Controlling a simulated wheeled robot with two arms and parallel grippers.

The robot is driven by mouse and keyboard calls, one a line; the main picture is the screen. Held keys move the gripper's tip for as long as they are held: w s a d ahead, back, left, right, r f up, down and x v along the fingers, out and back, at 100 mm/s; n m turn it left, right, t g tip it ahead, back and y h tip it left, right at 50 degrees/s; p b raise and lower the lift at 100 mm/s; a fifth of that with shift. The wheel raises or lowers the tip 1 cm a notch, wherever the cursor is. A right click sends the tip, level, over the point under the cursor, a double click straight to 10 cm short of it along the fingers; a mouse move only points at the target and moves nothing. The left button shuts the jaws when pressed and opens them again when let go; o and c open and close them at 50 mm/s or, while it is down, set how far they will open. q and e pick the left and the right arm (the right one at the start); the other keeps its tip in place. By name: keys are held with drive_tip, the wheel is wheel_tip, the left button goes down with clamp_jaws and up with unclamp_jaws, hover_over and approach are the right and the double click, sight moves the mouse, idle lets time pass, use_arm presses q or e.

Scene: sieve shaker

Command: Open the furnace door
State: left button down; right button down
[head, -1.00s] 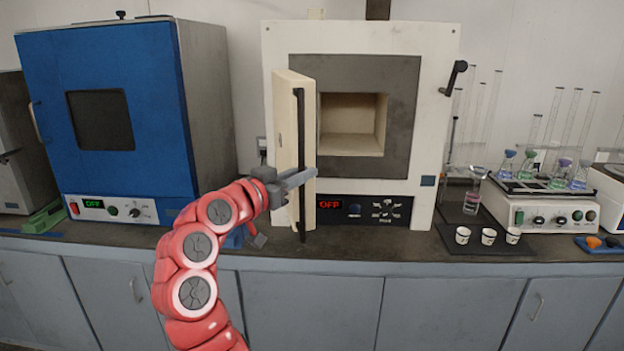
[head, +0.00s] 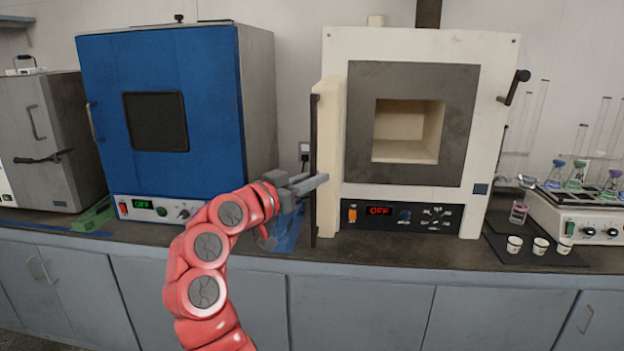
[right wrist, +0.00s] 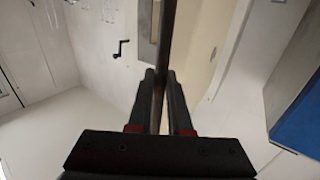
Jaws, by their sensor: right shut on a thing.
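The cream furnace (head: 340,55) stands on the counter in the head view, its square chamber (head: 408,130) exposed and empty. Its door (head: 329,150) is swung wide on the left side and shows nearly edge-on. A dark vertical bar handle (head: 314,170) runs along the door. My right gripper (head: 312,186) is at the handle, left of the chamber. In the right wrist view the handle (right wrist: 168,40) passes between the two fingers (right wrist: 160,92), which are shut on it. My left gripper is not in view.
A blue oven (head: 160,75) stands left of the door with a gap between. A crank lever (head: 514,87) sticks out at the furnace's right. Three small cups (head: 540,246) stand on a dark mat, near glassware and a white hotplate unit (head: 600,228). Cabinets (head: 360,305) lie below the counter.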

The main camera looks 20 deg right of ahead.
drive_tip(key=c, duration=0.9)
unclamp_jaws()
drive_tip(key=shift+w+d, duration=0.1)
drive_tip(key=shift+o, duration=0.2)
drive_tip(key=b+v, duration=0.1)
drive_tip(key=v, duration=1.6)
drive_tip(key=shift+f, duration=0.1)
